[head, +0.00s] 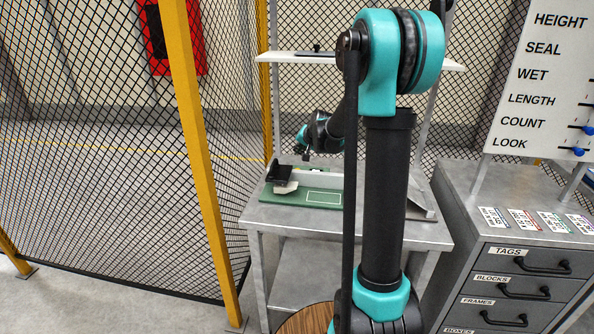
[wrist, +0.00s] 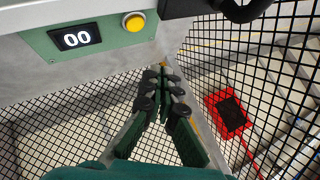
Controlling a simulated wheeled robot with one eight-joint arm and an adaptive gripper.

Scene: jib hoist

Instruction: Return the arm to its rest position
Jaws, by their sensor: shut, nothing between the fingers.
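My gripper (wrist: 161,72) shows in the wrist view with its dark green fingers meeting at their tips. It is shut with nothing between the fingers. It is in front of a grey and green panel with a display reading 00 (wrist: 76,38) and a yellow button (wrist: 134,22), and looks apart from both. In the head view my arm rises in front of the workbench (head: 350,229) and bends back over it. My gripper cannot be made out clearly there.
A green base plate (head: 285,197) with a black fixture (head: 280,173) lies on the bench. Mesh fencing (head: 95,150) with a yellow post (head: 195,110) stands at left, a red panel (head: 200,50) behind it. A drawer cabinet (head: 515,253) and a sign board (head: 545,75) are at right.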

